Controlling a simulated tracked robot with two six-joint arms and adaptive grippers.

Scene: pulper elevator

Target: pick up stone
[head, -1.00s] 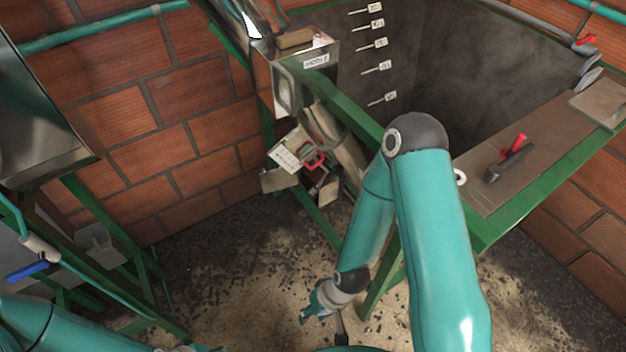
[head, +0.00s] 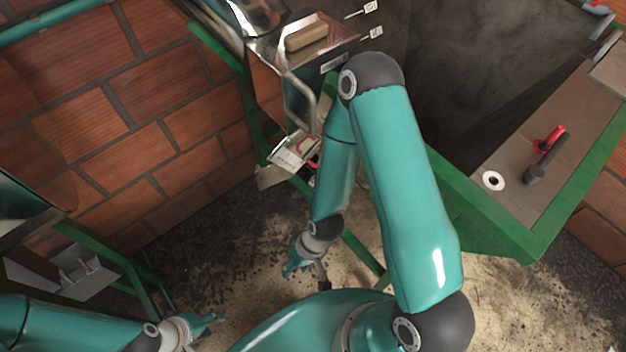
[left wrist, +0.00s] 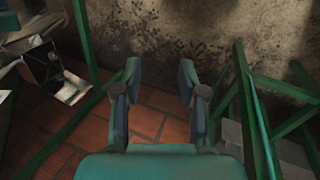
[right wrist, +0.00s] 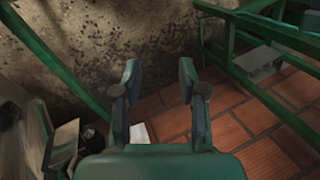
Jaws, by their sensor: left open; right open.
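A tan, oblong block (head: 306,37) lies on a shiny metal ledge (head: 335,40) at the top of the head view. It is the only thing here that looks like the stone. My right gripper (head: 308,277) hangs low over the floor, well below the block and apart from it. In the right wrist view its two fingers (right wrist: 158,75) are apart with nothing between them. My left gripper (head: 208,322) is at the bottom left of the head view, far from the block. In the left wrist view its fingers (left wrist: 160,75) are apart and empty. Neither wrist view shows the block.
A green-framed bench (head: 460,205) with a red-and-black handle (head: 545,155) stands right, beside a dark basin (head: 470,80). Papers and a red item (head: 305,147) hang below the ledge. The floor (head: 245,245) between has room.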

